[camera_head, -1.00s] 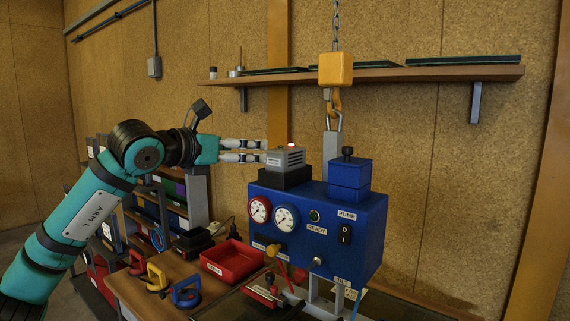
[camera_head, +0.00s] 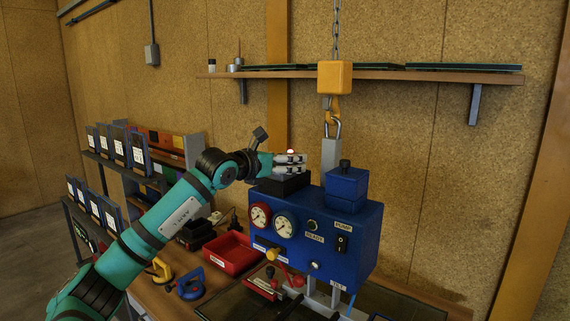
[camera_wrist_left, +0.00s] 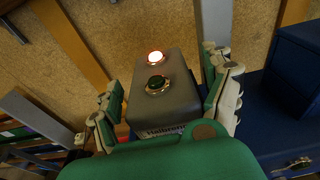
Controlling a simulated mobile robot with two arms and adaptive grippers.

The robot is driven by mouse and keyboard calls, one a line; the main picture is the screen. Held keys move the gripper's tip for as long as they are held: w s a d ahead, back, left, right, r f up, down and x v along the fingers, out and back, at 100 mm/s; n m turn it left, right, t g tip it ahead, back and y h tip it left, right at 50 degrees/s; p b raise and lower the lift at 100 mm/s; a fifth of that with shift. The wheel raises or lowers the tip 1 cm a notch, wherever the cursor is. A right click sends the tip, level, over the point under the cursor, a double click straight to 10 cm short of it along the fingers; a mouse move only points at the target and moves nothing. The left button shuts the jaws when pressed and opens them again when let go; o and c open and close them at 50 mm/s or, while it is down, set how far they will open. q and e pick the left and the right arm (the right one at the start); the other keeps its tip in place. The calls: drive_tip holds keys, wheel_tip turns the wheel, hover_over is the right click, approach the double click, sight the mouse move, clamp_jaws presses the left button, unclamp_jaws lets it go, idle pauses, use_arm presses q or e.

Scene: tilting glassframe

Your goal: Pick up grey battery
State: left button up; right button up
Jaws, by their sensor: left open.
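The grey battery (camera_wrist_left: 164,96) shows in the left wrist view as a grey block with a lit lamp and a green button on top. In the head view it is mostly hidden behind my left gripper (camera_head: 290,163), on the black holder (camera_head: 283,186) at the top left of the blue pump unit (camera_head: 320,232). In the wrist view my left gripper (camera_wrist_left: 165,105) is open, with one finger on each side of the battery. I cannot tell whether the fingers touch it. My right gripper is not in view.
A blue box (camera_head: 346,184) stands on the unit's right. A chain hook with a grey padlock-like piece (camera_head: 332,150) hangs just behind. A wall shelf (camera_head: 380,73) is above. A red tray (camera_head: 232,252) and suction cups lie on the bench.

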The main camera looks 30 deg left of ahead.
use_arm(q)
drive_tip(key=shift+w+f, duration=0.1)
drive_tip(key=shift+w, duration=0.35)
drive_tip(key=shift+s, duration=0.15)
drive_tip(key=shift+c, duration=0.4)
drive_tip(key=shift+c, duration=1.1)
drive_tip(key=c, duration=1.4)
clamp_jaws()
drive_tip(key=shift+r, duration=0.3)
